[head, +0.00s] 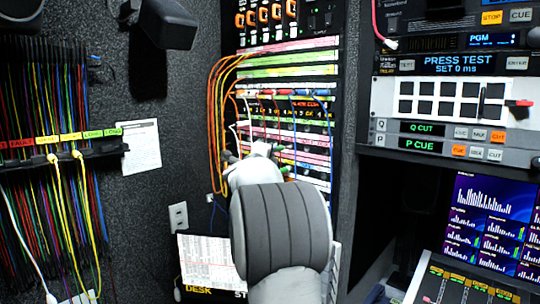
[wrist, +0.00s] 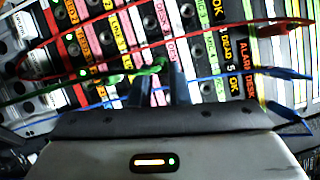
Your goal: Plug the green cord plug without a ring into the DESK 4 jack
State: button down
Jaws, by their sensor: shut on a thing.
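The patch panel (head: 292,112) fills the rack in the middle of the head view, with rows of coloured label strips. My gripper (wrist: 160,88) is at the panel face, its two dark fingers shut on a green cord plug (wrist: 150,69). The plug's tip is hidden, so I cannot tell whether it touches a jack. I see no ring on the visible part. A pink strip (wrist: 167,49) near the fingers bears lettering that looks like DESK, but no jack reads clearly as DESK 4. In the head view my arm hides the lower middle of the panel.
A red cord (wrist: 215,33) loops across the panel, and blue plugs (wrist: 288,73) sit to the right in the wrist view. Orange cords (head: 217,100) hang along the panel's left edge. A cord rack (head: 60,150) is at far left; monitors (head: 490,220) are at right.

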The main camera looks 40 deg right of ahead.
jog(key=shift+w+d, duration=0.2)
jog(key=shift+d, duration=0.85)
jog(key=shift+w+d, duration=0.2)
jog(key=shift+d, duration=0.8)
jog(key=c, duration=1.3)
grip_release()
jog(key=shift+a, duration=0.1)
jog(key=b, duration=0.3)
send_near(280, 150)
jog(key=shift+w+d+r, duration=0.1)
jog(key=shift+w+d, duration=0.05)
jog(key=shift+d, duration=0.2)
